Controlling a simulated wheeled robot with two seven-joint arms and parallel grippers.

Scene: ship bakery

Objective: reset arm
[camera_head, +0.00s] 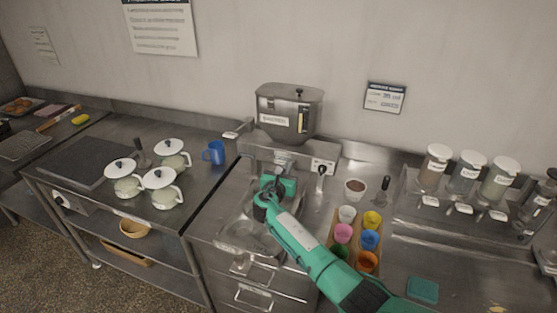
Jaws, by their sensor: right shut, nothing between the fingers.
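My right arm, green and black, comes in from the lower right and reaches up to the middle of the view. My right gripper (277,181) is at its end, below the grey dispenser (289,111) and over the steel recess (236,224) in the counter. It is shut, and no object shows in it. The fingers are small and partly dark in this view, so whether they touch the dispenser's spout cannot be told. My left gripper is not in view.
A wooden tray of colored cups (343,235) stands close to the right of my arm. A small brown-filled bowl (355,188) is behind it. Lidded jars (433,170) stand at the right. White lidded pots (162,188) and a blue mug (214,152) stand at the left.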

